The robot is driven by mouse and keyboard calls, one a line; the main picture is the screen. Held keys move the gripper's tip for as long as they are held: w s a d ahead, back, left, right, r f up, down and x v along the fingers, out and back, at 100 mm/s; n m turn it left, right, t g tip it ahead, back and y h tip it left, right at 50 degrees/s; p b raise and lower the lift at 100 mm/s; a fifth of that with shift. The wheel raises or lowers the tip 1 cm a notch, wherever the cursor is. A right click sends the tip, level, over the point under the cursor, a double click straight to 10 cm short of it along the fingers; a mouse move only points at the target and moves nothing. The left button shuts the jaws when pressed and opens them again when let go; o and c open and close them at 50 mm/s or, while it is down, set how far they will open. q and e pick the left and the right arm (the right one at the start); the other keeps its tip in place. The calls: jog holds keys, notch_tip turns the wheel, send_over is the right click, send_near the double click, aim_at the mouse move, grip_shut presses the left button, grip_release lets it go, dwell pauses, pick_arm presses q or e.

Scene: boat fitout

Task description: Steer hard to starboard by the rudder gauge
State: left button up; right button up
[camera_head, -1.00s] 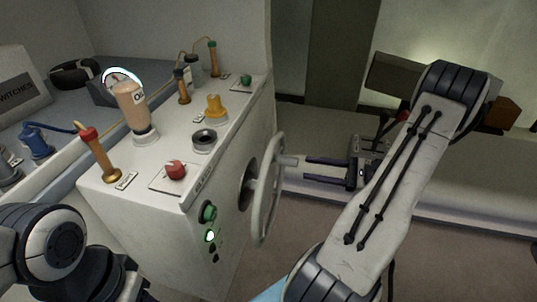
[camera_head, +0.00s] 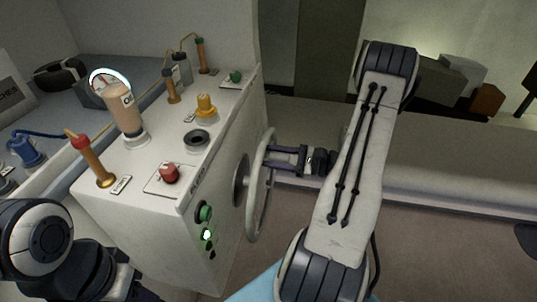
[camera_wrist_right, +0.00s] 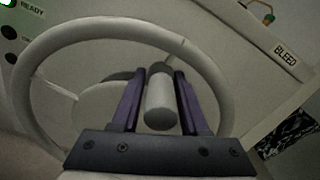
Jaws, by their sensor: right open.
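The pale steering wheel (camera_head: 265,190) is mounted on the right side of the white console (camera_head: 150,215). Its rim (camera_wrist_right: 130,28) and a cylindrical grip knob (camera_wrist_right: 159,105) show in the right wrist view. My right gripper (camera_head: 274,158) is at the upper part of the wheel, its jaws open, with one dark finger on each side of the knob. I cannot tell whether either finger touches it. A round gauge (camera_head: 110,76) with a bright rim stands behind a beige bottle-like object; its reading is not legible. Dark parts of my left arm's end (camera_head: 115,275) show at the lower left; its jaws are unclear.
On the console top are a red knob (camera_head: 169,173), a red-topped brass lever (camera_head: 95,163), a beige bottle-like object (camera_head: 125,112) and a yellow knob (camera_head: 206,106). A green-lit button (camera_head: 207,234) is on the front side, near the wheel. Floor right of the wheel is open.

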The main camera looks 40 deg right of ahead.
grip_shut()
dwell(1.4)
